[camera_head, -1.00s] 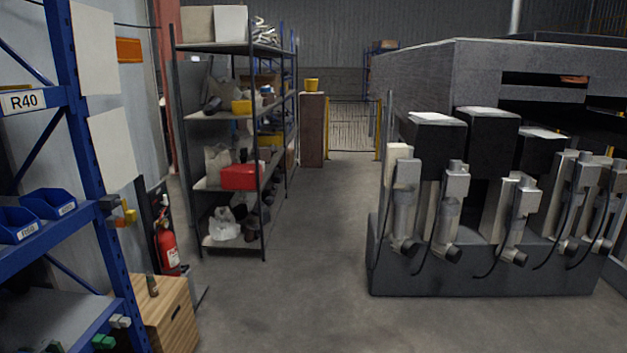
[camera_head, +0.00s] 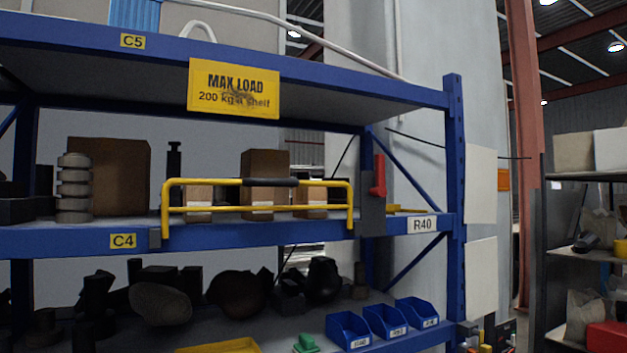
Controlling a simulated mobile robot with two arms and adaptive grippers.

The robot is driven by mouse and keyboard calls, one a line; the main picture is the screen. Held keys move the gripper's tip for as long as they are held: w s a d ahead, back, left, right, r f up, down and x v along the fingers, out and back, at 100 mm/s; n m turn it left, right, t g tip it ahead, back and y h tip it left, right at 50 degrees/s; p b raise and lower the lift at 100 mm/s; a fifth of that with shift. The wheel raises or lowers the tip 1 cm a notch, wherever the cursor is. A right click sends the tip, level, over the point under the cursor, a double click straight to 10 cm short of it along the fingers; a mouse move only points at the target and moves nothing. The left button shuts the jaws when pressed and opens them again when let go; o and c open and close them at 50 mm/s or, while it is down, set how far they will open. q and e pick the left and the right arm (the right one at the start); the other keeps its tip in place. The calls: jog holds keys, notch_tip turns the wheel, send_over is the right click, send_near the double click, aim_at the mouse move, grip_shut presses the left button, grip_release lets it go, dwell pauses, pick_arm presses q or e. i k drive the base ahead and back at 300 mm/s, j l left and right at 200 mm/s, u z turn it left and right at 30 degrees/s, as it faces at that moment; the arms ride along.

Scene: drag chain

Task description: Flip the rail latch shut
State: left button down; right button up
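A yellow rail (camera_head: 215,208) runs along the front edge of the middle shelf, with a black grip (camera_head: 270,182) on its upper bar. The rail stands upright in front of cardboard boxes. Beside its right end is a red latch (camera_head: 379,174), pointing up on a dark grey plate (camera_head: 372,212). The latch looks upright; I cannot tell whether it touches the rail. Neither of my grippers is in view.
The blue shelf (camera_head: 300,236) carries a C4 label and several boxes and dark parts. A yellow load sign (camera_head: 234,88) hangs above the rail. Blue bins (camera_head: 348,330) sit on the lower shelf. Another rack (camera_head: 545,250) stands at the right.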

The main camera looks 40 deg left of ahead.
aim_at(380, 191)
jog(key=u, duration=1)
